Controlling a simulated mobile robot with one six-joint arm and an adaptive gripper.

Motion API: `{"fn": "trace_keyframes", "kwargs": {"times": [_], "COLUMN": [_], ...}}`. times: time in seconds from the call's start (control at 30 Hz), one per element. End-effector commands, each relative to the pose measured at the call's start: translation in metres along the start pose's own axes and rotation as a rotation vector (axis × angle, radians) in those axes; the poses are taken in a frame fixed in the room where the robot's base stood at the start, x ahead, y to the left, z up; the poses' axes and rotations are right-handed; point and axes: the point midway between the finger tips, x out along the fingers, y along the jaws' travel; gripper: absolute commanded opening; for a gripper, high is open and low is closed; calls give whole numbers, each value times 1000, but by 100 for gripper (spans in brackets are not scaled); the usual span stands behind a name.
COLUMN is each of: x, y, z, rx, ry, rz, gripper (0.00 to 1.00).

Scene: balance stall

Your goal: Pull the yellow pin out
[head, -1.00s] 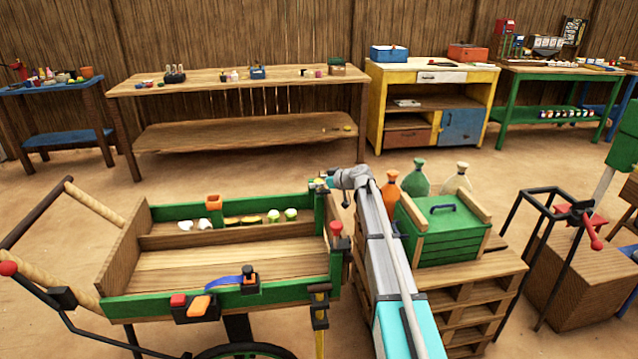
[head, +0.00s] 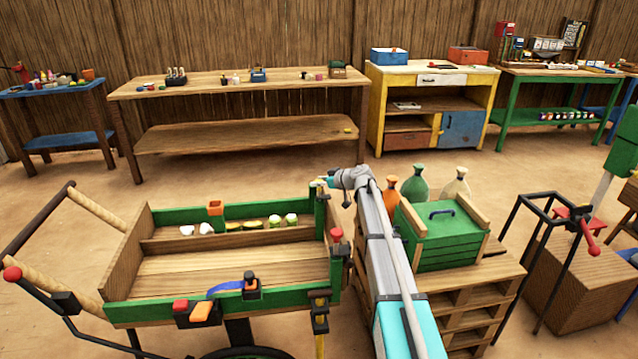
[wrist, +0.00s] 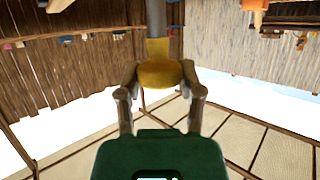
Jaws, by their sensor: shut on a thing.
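The yellow pin's round head (wrist: 157,74) shows in the middle of the wrist view, with a grey shaft rising from it to the top edge. My gripper (wrist: 160,70) has one finger on each side of the yellow head and is shut on it. In the head view my gripper (head: 322,183) is at the top of the green post at the cart's far right corner. The pin is too small there to make out clearly. I cannot tell whether the shaft still sits in anything.
The green-sided wooden cart (head: 230,268) holds a row of small round and oval items. A green crate (head: 440,236) on a pallet and several bottles stand right of my arm. A black frame stand (head: 545,230) is farther right. Open floor lies between cart and back tables.

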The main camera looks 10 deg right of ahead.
Motion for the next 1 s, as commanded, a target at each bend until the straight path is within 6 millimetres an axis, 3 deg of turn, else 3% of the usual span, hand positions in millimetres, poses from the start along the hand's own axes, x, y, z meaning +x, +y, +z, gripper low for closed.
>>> {"fn": "trace_keyframes", "kwargs": {"times": [0.2,0.6,0.63,0.8,1.0], "x": [-8,-8,-8,-8,-8], "y": [0,1,1,1,1], "z": [-19,-20,-20,-20,-19], "rx": [0,2,2,2,1], "ry": [2,4,4,3,2], "rz": [0,2,2,2,2], "gripper": [0,0,50,81,83]}}
